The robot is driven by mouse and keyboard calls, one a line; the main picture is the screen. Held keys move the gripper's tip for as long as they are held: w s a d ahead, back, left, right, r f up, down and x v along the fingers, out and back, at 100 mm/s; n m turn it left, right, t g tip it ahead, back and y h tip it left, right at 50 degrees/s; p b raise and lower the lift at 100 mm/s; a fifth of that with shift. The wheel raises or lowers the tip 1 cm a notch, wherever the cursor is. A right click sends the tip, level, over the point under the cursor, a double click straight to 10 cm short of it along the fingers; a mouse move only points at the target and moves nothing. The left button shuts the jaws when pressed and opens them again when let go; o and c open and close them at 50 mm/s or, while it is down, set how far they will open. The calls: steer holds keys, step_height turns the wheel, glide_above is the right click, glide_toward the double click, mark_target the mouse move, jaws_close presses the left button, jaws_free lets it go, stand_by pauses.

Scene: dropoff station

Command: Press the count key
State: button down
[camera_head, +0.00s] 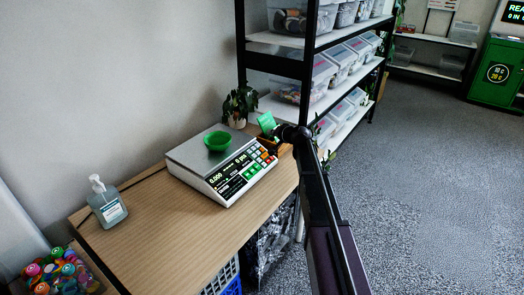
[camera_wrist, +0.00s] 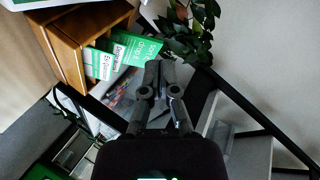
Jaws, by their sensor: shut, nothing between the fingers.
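A white counting scale (camera_head: 206,189) stands on the wooden table, with a lit black display (camera_head: 230,177). Its keypad (camera_head: 261,160) has orange, white, red and green keys; the labels are too small to read, so I cannot tell which is the count key. A green bowl (camera_head: 217,141) sits on the scale's metal plate. My gripper (camera_wrist: 158,68) is shut and empty. In the head view it is partly hidden by my wrist, to the right of the scale and apart from the keypad. A white edge, perhaps of the scale, shows at the wrist view's top left.
A black-framed shelf (camera_head: 305,70) rises beyond. A sanitizer bottle (camera_head: 108,205) stands left. The table's front half (camera_head: 190,240) is clear.

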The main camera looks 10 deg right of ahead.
mark_target(259, 146)
steer(key=shift+w+a+f+b, duration=0.4)
steer(key=shift+f+b, duration=0.9)
steer(key=shift+f, duration=0.05)
steer(key=shift+w+a+f+b, duration=0.4)
steer(key=shift+w+f+b, duration=0.05)
steer(key=shift+f+b, duration=0.85)
steer(key=shift+w+a+f+b, duration=0.4)
steer(key=shift+f+b, duration=0.9)
steer(key=shift+f, duration=0.05)
steer(key=shift+w+a+f+b, duration=0.2)
steer(key=shift+a+f+b, duration=0.1)
steer(key=shift+f+b, duration=0.45)
steer(key=shift+r, duration=0.15)
steer(key=shift+s+d+r+p, duration=0.2)
steer(key=shift+d+r+p, duration=0.05)
steer(key=shift+r+p, duration=0.45)
steer(key=shift+s+d+r+p, duration=0.25)
steer(key=shift+r+p, duration=0.5)
steer(key=shift+p, duration=0.05)
steer(key=shift+s+d+r+p, duration=0.25)
steer(key=shift+r+p, duration=0.5)
steer(key=shift+s+d+r+p, duration=0.25)
steer(key=shift+r+p, duration=0.5)
steer(key=shift+p, duration=0.05)
